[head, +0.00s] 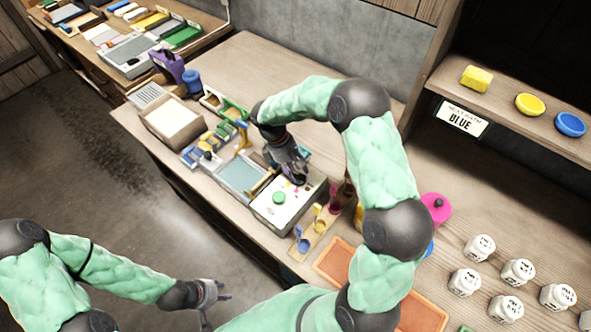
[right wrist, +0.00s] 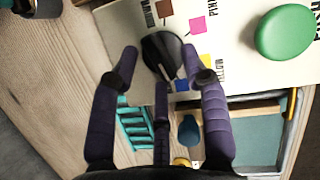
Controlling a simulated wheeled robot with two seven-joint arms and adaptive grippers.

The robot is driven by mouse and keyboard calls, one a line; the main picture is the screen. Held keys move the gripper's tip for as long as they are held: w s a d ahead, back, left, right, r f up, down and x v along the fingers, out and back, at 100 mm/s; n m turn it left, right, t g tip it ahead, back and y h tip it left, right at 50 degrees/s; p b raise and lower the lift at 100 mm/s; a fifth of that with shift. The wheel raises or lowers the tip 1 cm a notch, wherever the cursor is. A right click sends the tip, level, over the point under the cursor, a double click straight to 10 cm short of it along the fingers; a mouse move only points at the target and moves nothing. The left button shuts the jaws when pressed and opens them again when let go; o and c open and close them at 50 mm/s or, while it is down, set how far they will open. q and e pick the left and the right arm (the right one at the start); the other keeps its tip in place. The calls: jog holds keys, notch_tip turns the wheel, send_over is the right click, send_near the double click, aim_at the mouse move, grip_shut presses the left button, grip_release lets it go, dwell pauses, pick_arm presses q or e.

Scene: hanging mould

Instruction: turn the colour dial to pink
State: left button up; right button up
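The colour dial (right wrist: 160,58) is a round black knob on a cream panel (right wrist: 240,65), ringed by brown, pink (right wrist: 197,24), yellow (right wrist: 204,60) and blue patches. A pale line shows on the knob's lower part, but I cannot tell for sure which patch it marks. My right gripper (right wrist: 160,62) is open, with its fingers on either side of the dial; whether they touch it is unclear. In the head view my right gripper (head: 297,177) is over the panel box (head: 299,208) and hides the dial. My left gripper (head: 216,291) is open and empty, away from the bench.
A large green button (right wrist: 287,33) is on the same panel. A wooden holder with coloured scoops (head: 318,222) stands beside the box, and a grey-blue tray (head: 240,174) lies on its other side. White jars (head: 480,247) and an orange tray (head: 335,262) are to the right.

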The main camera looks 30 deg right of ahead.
grip_shut()
jog(key=shift+n, duration=0.4)
jog(key=n, duration=0.1)
jog(key=n+p, duration=0.1)
jog(key=n+t+h+p, duration=0.1)
jog(key=shift+s+a+r+n, duration=0.15)
jog(key=shift+s+a+n, duration=0.05)
jog(key=shift+a+n, duration=0.1)
jog(key=n, duration=0.1)
jog(key=n+t+p, duration=0.1)
jog(key=n, duration=0.1)
jog(key=shift+s+a+n+t+h, duration=0.15)
jog(key=shift+s+n+t+h, duration=0.05)
jog(key=shift+n+t+h, duration=0.1)
jog(key=n, duration=0.1)
jog(key=n+t, duration=0.1)
jog(key=n, duration=0.1)
jog(key=n+t, duration=0.1)
jog(key=n, duration=0.1)
jog(key=shift+s, duration=0.35)
jog(key=n, duration=0.2)
jog(key=n+t, duration=0.1)
jog(key=n, duration=0.1)
jog(key=n+t+y, duration=0.1)
jog(key=n, duration=0.1)
jog(key=shift+s+n, duration=0.4)
